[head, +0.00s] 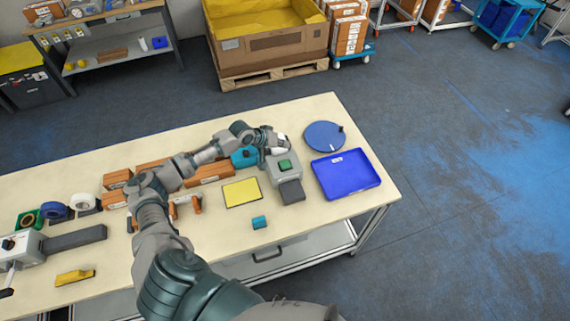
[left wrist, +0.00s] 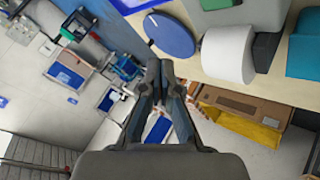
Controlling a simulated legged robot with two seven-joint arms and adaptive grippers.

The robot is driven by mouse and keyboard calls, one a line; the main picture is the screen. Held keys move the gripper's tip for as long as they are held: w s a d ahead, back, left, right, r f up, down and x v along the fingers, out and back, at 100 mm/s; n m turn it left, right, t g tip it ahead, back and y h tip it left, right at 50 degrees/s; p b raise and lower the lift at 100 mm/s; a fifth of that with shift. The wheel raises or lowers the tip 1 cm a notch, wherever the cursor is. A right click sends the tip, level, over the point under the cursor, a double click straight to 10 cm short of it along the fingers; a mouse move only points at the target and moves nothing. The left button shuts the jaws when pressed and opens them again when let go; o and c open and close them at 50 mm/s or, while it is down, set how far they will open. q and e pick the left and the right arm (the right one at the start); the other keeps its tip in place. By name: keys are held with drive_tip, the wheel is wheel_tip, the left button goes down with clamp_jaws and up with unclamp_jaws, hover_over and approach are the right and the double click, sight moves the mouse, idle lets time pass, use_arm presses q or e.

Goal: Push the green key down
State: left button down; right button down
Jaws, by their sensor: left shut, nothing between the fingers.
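The green key (head: 285,164) sits on top of a grey device (head: 281,173) near the right end of the table. Its top face is uncovered in the head view. My left gripper (head: 269,136) is just behind the device, beside a white roll (head: 279,140), and apart from the key. In the left wrist view its fingers (left wrist: 165,72) are together and empty. My right gripper is out of view.
A blue disc (head: 324,136) and blue tray (head: 345,175) lie right of the device. A teal object (head: 244,158) and brown boxes (head: 210,173) are to its left. A yellow pad (head: 241,193) and small teal box (head: 259,222) lie nearer. The front right table is clear.

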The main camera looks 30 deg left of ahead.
sight(283, 164)
use_arm(q)
wheel_tip(283, 164, down, 8)
drive_tip(key=b, duration=0.6)
drive_tip(key=shift+a+b, duration=0.1)
drive_tip(key=shift+b, duration=0.2)
drive_tip(key=shift+f, duration=0.4)
drive_tip(key=shift+f, duration=0.15)
idle(0.6)
drive_tip(key=shift+s+f, duration=0.1)
drive_tip(key=shift+f, duration=0.1)
idle(0.4)
